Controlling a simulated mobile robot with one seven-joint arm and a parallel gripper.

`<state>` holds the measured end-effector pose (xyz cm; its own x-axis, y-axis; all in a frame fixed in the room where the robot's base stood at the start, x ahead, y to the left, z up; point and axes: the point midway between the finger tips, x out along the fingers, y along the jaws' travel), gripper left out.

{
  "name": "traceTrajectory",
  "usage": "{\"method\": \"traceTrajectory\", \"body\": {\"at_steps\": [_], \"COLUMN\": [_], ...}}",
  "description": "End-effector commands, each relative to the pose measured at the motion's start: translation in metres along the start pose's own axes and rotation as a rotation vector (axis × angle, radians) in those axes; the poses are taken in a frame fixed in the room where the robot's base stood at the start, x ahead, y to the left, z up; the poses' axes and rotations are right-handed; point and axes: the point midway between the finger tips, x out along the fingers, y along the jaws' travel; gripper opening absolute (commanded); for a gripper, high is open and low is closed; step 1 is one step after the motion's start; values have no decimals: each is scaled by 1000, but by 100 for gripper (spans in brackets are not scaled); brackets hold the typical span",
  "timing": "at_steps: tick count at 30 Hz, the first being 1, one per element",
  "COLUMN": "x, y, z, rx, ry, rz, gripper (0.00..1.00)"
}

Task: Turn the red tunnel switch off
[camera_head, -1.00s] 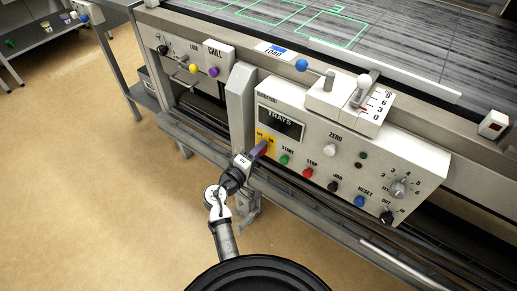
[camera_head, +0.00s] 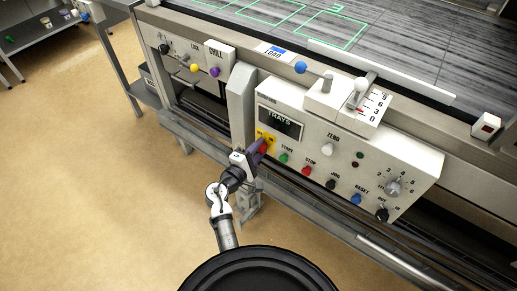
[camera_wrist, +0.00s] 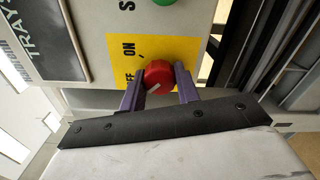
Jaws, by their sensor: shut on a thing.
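The red tunnel switch is a round knob (camera_wrist: 158,76) on a yellow plate (camera_wrist: 183,50) marked ON and OFF in the wrist view. My gripper (camera_wrist: 160,88) has its two purple fingers on either side of the knob, shut on it. A white mark on the knob's face points to the lower left of that view, on the OFF side of the plate. In the head view the knob (camera_head: 263,144) shows just beyond my gripper (camera_head: 259,149), at the left end of the white control panel (camera_head: 345,167).
The green START button (camera_head: 283,158) and red STOP button (camera_head: 307,171) sit just right of the knob. A grey post (camera_head: 241,105) stands close on the left. A metal rail (camera_head: 300,207) runs below the panel. The floor (camera_head: 90,190) at left is clear.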

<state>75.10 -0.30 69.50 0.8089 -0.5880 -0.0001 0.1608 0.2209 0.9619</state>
Motion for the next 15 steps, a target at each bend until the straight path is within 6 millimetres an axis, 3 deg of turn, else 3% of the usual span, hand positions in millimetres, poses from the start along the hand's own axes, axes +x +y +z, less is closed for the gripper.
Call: {"method": "traceTrajectory", "body": {"at_steps": [8,9,13,15], "x": [-1,-1,-1,0], "y": [-1,-1,-1,0], "z": [-1,-1,0,0], "rx": [-3,-3,-2,-1], "ry": [2,2,1,1], "rz": [0,0,0,0], "gripper": [9,37,53,53]}}
